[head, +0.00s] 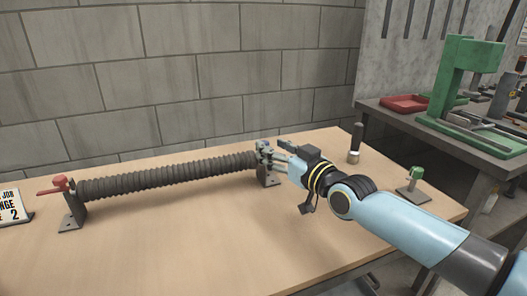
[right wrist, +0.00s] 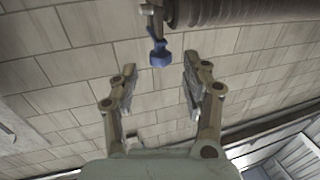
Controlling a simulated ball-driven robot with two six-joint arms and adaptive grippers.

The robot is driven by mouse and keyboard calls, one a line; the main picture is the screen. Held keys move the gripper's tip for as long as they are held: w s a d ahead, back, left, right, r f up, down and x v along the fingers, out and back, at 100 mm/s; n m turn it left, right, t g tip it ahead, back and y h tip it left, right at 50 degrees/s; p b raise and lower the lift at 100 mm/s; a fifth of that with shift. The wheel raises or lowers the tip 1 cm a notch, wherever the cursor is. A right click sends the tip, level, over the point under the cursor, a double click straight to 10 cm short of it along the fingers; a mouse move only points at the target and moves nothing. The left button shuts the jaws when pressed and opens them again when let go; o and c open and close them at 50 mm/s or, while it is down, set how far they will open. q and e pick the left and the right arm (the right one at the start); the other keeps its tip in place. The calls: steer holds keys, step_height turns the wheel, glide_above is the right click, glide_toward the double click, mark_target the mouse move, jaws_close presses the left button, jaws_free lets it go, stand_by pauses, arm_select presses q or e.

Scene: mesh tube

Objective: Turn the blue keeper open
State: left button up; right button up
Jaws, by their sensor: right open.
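The blue keeper (right wrist: 160,54) shows in the right wrist view at one end of the dark ribbed tube (right wrist: 235,10), between and just beyond my open fingertips. My right gripper (right wrist: 160,82) is open and empty, with a finger on each side of the keeper's line and no visible contact. In the head view my right gripper (head: 273,156) is at the right end of the ribbed tube (head: 170,177), by its end bracket (head: 268,178). My left gripper is out of view.
A red handle (head: 58,185) sits on the tube's left bracket (head: 72,215). A dark upright cylinder (head: 356,140) and a small green-topped stand (head: 414,180) are on the wooden table (head: 200,255) at right. A sign (head: 12,208) stands at left. The front table area is clear.

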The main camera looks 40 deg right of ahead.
steer(key=w+b, duration=0.1)
steer(key=w, duration=0.2)
steer(key=shift+w+f+b, duration=0.15)
steer(key=shift+w+b, duration=0.2)
steer(key=shift+w, duration=0.3)
steer(key=shift+a+r, duration=0.1)
steer(key=shift+r, duration=0.1)
jaws_close()
steer(key=shift+f, duration=0.1)
steer(key=shift+f, duration=0.1)
